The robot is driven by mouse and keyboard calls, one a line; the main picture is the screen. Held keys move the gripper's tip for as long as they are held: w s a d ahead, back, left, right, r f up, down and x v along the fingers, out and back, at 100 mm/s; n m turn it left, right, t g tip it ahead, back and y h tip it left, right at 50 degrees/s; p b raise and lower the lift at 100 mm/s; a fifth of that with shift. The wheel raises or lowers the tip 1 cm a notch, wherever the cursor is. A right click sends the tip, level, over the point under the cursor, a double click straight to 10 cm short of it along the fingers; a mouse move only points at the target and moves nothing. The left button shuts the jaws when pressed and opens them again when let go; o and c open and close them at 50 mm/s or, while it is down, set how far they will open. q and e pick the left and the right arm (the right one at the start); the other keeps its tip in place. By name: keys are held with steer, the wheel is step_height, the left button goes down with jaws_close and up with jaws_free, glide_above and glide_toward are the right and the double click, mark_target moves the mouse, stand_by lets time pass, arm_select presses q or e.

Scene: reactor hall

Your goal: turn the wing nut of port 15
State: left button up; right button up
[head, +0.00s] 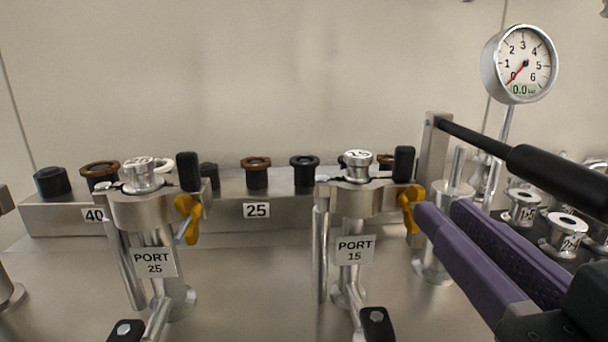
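Port 15 (349,221) stands right of centre, a steel pipe with a clamp round its top and a label plate. Its yellow wing nut (409,206) sits at the right side of the clamp. My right gripper (441,211) reaches in from the lower right with two purple fingers. The fingers are apart, with no object visible between them. The nearer fingertip is right beside the wing nut and overlaps its edge in the picture; I cannot tell whether they touch. My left gripper is not in view.
Port 25 (151,229) with its own yellow wing nut (189,217) stands to the left. Behind is a steel rack (288,209) with black and brown caps. A black-handled lever (552,176) crosses above my gripper. A pressure gauge (519,64) stands at upper right, with labelled fittings (566,236) below.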

mark_target(422, 192)
steer(key=shift+w+a+p, duration=0.1)
steer(key=shift+w+p, duration=0.2)
steer(key=shift+w, duration=2.1)
jaws_close()
